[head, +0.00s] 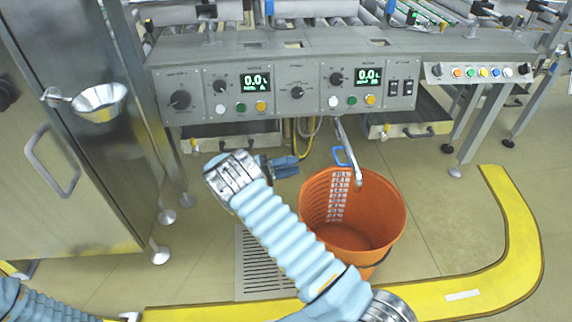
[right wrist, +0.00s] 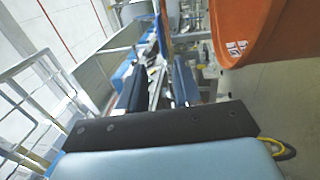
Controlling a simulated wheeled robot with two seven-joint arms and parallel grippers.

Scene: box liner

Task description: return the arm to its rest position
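My right arm reaches in from the bottom of the head view, its pale blue ribbed sleeve slanting up and left. My right gripper (head: 284,166) is left of the orange bucket's rim, below the control panel. In the right wrist view the two dark blue fingers (right wrist: 160,88) stand apart, with nothing held between them. Part of my left arm (head: 40,304) shows at the bottom left corner of the head view. Its gripper is out of view.
An orange bucket (head: 318,205) stands on the floor beside my right arm. The control panel (head: 290,82) spans the back. A steel cabinet (head: 55,205) with a metal bowl (head: 100,102) stands left. Yellow floor edging (head: 505,262) curves around the right. Open floor lies right of the bucket.

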